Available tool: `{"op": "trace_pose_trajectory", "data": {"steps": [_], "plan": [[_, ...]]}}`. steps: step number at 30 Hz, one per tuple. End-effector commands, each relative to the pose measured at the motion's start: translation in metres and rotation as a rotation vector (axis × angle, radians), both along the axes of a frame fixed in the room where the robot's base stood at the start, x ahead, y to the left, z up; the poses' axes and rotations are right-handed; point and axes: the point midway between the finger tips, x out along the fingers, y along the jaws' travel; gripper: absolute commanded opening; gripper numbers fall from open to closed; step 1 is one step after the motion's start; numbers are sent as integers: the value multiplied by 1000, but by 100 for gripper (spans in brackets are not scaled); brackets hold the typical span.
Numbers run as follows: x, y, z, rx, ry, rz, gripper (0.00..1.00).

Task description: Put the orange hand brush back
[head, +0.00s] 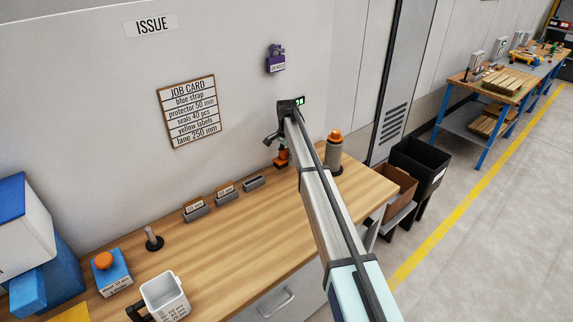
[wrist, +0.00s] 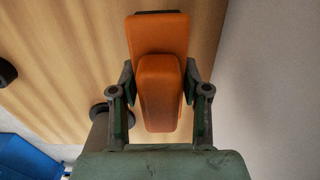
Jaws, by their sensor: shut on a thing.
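The orange hand brush (wrist: 160,80) is between the two fingers of my gripper (wrist: 160,108) in the wrist view. The fingers press on both sides of its raised orange handle. In the head view my gripper (head: 281,147) is at the far end of the wooden bench, close to the wall. The orange brush (head: 282,157) shows small below it, above or at the bench top; I cannot tell if it touches. Its bristles are mostly hidden in the wrist view.
A grey cylinder with an orange cap (head: 334,152) stands right of my gripper. Several grey label holders (head: 226,192) line the bench's back. A white bin (head: 164,296) and a blue box with an orange knob (head: 112,278) stand front left. The middle bench top is clear.

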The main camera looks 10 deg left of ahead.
Motion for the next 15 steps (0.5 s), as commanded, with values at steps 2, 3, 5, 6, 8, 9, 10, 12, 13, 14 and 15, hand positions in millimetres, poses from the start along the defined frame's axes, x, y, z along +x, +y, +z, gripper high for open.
{"op": "trace_pose_trajectory", "data": {"steps": [2,3,5,6,8,9,10,12,13,14,15], "plan": [[0,0,-5,0,0,0,8],[0,0,-7,0,0,0,8],[0,0,-12,0,0,0,8],[0,0,-16,0,0,0,8],[0,0,-23,0,1,0,8],[0,0,-28,0,1,0,8],[0,0,-32,-1,1,0,8],[0,0,-40,0,0,0,8],[0,0,-42,0,0,0,8],[0,0,-43,0,0,0,8],[0,0,-44,1,-1,0,8]]}}
